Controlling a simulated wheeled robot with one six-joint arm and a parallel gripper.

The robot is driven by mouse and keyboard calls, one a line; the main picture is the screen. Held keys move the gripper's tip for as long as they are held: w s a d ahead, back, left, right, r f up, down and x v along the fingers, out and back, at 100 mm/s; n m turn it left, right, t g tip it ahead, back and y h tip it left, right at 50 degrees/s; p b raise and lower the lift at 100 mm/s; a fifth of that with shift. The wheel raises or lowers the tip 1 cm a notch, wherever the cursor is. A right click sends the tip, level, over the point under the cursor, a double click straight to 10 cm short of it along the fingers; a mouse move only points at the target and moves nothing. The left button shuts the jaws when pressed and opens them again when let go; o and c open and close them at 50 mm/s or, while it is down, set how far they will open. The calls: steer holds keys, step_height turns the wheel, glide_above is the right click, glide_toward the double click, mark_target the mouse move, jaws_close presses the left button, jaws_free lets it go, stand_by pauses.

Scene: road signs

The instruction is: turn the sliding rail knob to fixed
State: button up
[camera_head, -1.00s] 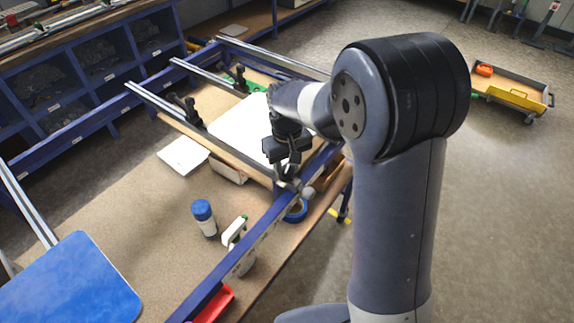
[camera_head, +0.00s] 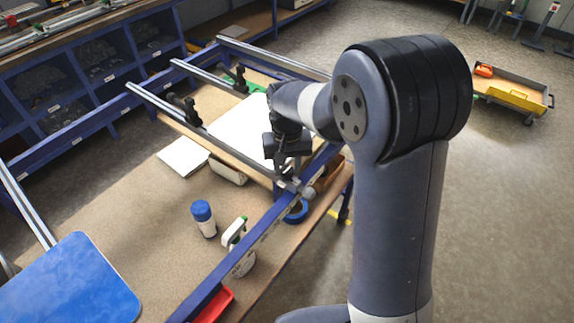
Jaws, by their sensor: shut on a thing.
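My gripper (camera_head: 287,170) is at the near right end of a sliding rail (camera_head: 228,153), just above the blue frame beam. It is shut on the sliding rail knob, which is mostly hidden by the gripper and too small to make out. Whether the knob stands at fixed cannot be read. The rail's silver end fitting (camera_head: 292,186) shows just below the gripper on the beam. Black clamps (camera_head: 190,108) sit on the rails to the left.
The blue frame (camera_head: 262,232) spans the brown table (camera_head: 130,190). A blue-capped bottle (camera_head: 203,218), a spray bottle (camera_head: 240,245), blue tape (camera_head: 297,211) and a red tray (camera_head: 213,304) lie near its front beam. A blue panel (camera_head: 70,285) is at lower left.

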mark_target(287, 170)
steer(key=o, duration=1)
step_height(287, 170, up, 11)
steer(key=shift+b, duration=0.45)
steer(key=shift+f, duration=0.1)
step_height(287, 170, down, 11)
steer(key=shift+r+p, duration=0.2)
steer(key=shift+p, duration=0.25)
steer(key=shift+f, duration=0.1)
